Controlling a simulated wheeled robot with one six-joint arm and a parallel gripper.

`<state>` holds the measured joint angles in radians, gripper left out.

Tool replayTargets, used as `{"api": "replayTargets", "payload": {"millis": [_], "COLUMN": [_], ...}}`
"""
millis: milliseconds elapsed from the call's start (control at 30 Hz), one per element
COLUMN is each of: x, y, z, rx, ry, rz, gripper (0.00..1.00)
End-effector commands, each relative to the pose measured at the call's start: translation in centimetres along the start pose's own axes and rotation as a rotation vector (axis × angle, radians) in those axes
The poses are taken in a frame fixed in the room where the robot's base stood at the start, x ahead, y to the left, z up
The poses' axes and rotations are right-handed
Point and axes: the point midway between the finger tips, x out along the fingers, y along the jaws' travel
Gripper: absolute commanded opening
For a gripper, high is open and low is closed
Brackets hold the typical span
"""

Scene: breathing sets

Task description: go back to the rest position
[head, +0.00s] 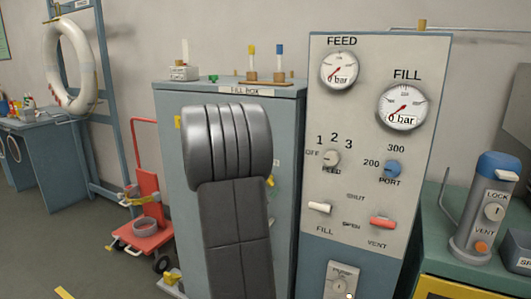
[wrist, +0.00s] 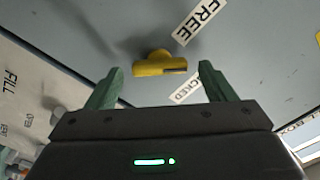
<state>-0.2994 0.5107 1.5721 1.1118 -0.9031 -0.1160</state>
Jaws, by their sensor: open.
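My gripper (wrist: 160,72) is open in the wrist view, its two green fingers spread with nothing between them touching. A yellow handle (wrist: 158,68) on a blue-grey panel (wrist: 110,30) shows ahead between the fingertips, with a clear gap on both sides. Labels FREE (wrist: 205,18) and LOCKED (wrist: 187,90) are beside it. In the head view my dark arm stands in front of the fill box (head: 280,110) and hides much of its front; my gripper is hidden there.
The gauge panel (head: 335,110) stands right of the fill box. A lock-and-vent cylinder (head: 485,210) is on a green bench at far right. A red trolley (head: 145,200) and a blue table (head: 45,130) are on the left. Open floor shows at lower left.

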Motion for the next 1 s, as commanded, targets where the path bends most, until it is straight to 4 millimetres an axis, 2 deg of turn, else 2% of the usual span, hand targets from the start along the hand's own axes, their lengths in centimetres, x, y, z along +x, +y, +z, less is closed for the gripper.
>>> {"api": "replayTargets", "payload": {"millis": [167, 267, 367, 800, 1000], "x": [-0.2, -1.0, -2.5, -11.0, -14.1], "y": [0.0, 0.0, -0.1, -0.1, 0.0], "z": [0.0, 0.0, 0.0, 0.1, 0.0], "rx": [0.001, 0.003, 0.004, 0.005, 0.004], "ry": [0.0, 0.0, -0.002, -0.003, -0.002], "rz": [0.0, 0.0, -0.003, -0.003, -0.002], "gripper": [0.76, 0.76, 0.76, 0.76, 0.76]}}
